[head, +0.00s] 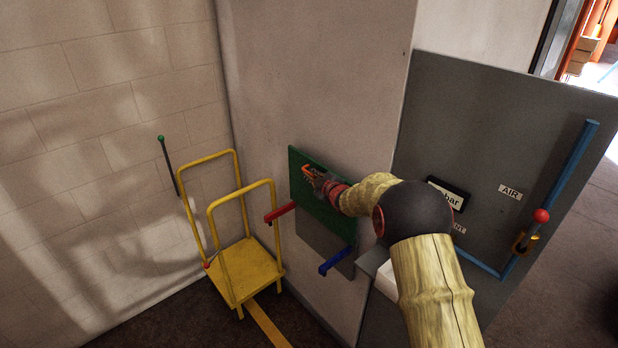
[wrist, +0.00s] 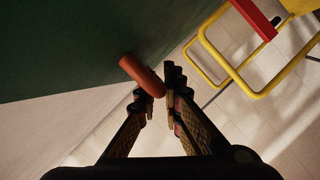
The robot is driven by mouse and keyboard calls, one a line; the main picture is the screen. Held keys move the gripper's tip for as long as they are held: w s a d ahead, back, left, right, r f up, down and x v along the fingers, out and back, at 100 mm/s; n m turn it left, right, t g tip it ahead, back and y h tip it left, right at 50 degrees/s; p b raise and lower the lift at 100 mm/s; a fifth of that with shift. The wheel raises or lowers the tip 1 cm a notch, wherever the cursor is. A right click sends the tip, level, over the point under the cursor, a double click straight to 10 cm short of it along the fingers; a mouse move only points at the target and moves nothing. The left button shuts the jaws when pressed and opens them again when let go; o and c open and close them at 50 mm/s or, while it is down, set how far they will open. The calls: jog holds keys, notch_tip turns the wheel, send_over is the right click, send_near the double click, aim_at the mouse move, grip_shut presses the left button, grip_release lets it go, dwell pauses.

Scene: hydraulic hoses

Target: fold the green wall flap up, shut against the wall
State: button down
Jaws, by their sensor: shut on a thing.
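The green wall flap (head: 325,212) stands upright, roughly parallel to the pale wall, above a grey plate (head: 322,244). I cannot tell whether a gap remains behind it. Its green face (wrist: 75,40) fills the upper left of the wrist view. An orange handle (head: 307,170) is near the flap's upper left part; it shows as a short rounded bar in the wrist view (wrist: 138,71). My gripper (head: 316,177) is at the handle, in front of the flap. In the wrist view its fingertips (wrist: 158,88) are shut on the handle's end.
A red lever (head: 280,212) and a blue lever (head: 337,261) stick out beside and below the flap. A yellow trolley (head: 248,270) stands left. A grey panel (head: 480,130) with a blue pipe (head: 570,180) is right. Bare wall lies above the flap.

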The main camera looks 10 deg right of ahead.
jog(key=shift+w+d+r, duration=0.1)
jog(key=shift+w+r, duration=0.05)
jog(key=shift+r, duration=0.2)
jog(key=c, duration=2.3)
grip_release()
jog(key=shift+o, duration=0.4)
jog(key=shift+d+f, duration=0.1)
jog(key=shift+f, duration=0.05)
jog(key=v, duration=1.2)
jog(key=shift+f, duration=0.1)
